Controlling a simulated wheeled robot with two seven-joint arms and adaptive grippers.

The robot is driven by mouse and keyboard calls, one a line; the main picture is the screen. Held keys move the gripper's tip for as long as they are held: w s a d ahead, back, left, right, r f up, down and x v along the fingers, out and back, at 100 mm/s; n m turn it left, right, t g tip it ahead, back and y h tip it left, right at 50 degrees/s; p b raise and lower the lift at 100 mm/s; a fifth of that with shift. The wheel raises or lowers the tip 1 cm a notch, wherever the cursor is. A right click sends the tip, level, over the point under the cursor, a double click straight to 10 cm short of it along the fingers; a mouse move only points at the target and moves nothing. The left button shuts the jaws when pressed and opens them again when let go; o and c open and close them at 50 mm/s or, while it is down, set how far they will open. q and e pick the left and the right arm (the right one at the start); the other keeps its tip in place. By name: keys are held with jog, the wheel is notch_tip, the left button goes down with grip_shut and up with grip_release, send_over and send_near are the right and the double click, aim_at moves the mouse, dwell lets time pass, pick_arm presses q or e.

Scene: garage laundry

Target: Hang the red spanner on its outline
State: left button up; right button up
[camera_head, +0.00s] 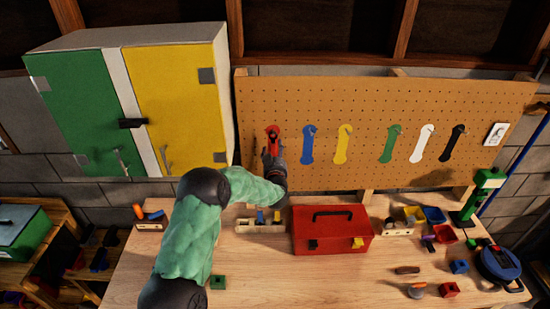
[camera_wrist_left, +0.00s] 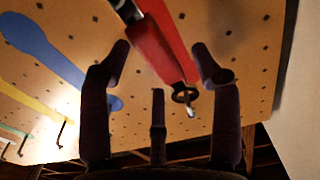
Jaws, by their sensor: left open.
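The red spanner (camera_head: 274,142) is against the pegboard, over the red outline (camera_head: 271,130) at the left end of the row of outlines. In the left wrist view the spanner (camera_wrist_left: 150,42) lies along the red outline (camera_wrist_left: 172,32). A dark ring at its end is at a metal hook (camera_wrist_left: 190,110) and looks to be around it. My left gripper (camera_head: 271,155) is in front of the lower part of the outline. Its fingers (camera_wrist_left: 160,58) are spread open on both sides of the spanner, apart from it. My right gripper is not in view.
Blue (camera_head: 308,146), yellow, green, white and black outlines continue to the right on the pegboard (camera_head: 365,115). A green and yellow cabinet (camera_head: 180,100) stands close on the left. A red toolbox (camera_head: 330,238) and a wooden holder (camera_head: 245,226) stand on the workbench below.

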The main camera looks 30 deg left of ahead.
pick_arm(q)
jog(key=shift+x, duration=1.15)
jog(key=shift+f, duration=0.1)
jog(key=shift+c, duration=0.2)
grip_shut()
grip_release()
jog(key=shift+s, duration=0.1)
